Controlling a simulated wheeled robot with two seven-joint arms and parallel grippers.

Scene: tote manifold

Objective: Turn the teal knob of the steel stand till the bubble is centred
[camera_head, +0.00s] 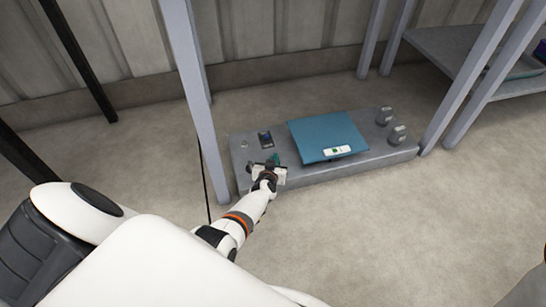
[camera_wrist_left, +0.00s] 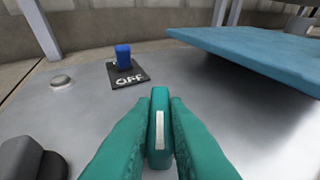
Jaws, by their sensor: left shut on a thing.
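The steel stand (camera_head: 372,170) is a low grey box on the floor, and its top also fills the wrist view (camera_wrist_left: 75,115). The teal knob (camera_wrist_left: 158,130), with a white line on it, stands between the teal fingers of my left gripper (camera_wrist_left: 160,135), which are shut on it. In the head view my left gripper (camera_head: 268,172) is at the stand's front left, largely hiding the knob. A tilted teal plate (camera_head: 325,133) lies on the stand, with a small white bubble level (camera_head: 337,151) at its front edge. The bubble's exact place is too small to tell. My right gripper is out of view.
A blue switch (camera_wrist_left: 124,58) on a black plate marked OFF and a round metal button (camera_wrist_left: 62,81) are near the knob. A dark grey knob (camera_wrist_left: 30,160) is at lower left. Two grey knobs (camera_head: 384,115) (camera_head: 397,134) are at the stand's right end. Grey shelf posts (camera_head: 195,85) stand around.

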